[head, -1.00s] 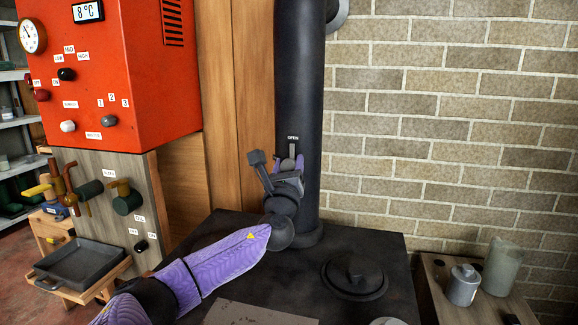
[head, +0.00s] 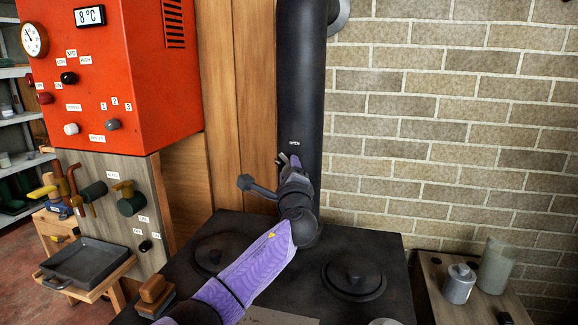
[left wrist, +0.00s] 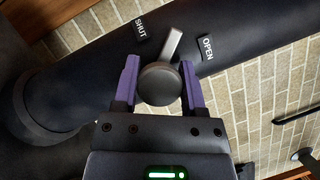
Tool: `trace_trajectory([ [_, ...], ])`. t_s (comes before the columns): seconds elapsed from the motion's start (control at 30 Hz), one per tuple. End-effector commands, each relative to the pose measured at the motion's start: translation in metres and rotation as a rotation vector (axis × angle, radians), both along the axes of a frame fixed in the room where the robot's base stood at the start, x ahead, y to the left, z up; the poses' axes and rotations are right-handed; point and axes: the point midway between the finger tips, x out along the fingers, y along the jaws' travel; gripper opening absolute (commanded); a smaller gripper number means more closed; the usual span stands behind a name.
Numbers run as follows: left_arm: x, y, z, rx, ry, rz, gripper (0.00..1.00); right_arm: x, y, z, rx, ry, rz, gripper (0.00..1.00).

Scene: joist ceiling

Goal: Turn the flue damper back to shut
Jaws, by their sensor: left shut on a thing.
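The flue damper handle (left wrist: 161,82) is a grey round hub with a short flat lever, on the dark flue pipe (head: 299,75). In the left wrist view the lever points between the SHUT label (left wrist: 140,30) and the OPEN label (left wrist: 207,47). My left gripper (head: 289,161) is at the pipe just below the OPEN label (head: 294,143), shut on the damper handle, with a purple finger on each side of the hub. In the head view the gripper mostly hides the handle and the SHUT label. My right gripper is not in view.
The dark stove top (head: 258,262) lies below my left arm, with round lids on it. A wooden-handled block (head: 154,294) sits at its front left. A red control cabinet (head: 130,70) stands left; a brick wall (head: 450,130) is behind. Canisters stand at the right.

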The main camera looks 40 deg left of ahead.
Motion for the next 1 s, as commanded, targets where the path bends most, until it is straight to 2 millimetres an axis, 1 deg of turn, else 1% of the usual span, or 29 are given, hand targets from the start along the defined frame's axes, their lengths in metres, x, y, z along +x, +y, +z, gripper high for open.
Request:
trace_trajectory([
  [0.03,0.000,0.000,0.002,-0.040,-0.020,0.001,0.00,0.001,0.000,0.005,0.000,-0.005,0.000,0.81],
  [0.6,-0.001,0.000,0.000,-0.488,-0.266,0.001,0.00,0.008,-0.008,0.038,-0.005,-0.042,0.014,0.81],
  [0.8,0.000,0.000,-0.002,-0.597,-0.326,0.001,0.00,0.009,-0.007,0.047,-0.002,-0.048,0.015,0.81],
  [1.0,0.000,0.000,-0.003,-0.667,-0.364,0.002,0.00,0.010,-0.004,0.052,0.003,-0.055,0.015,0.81],
])
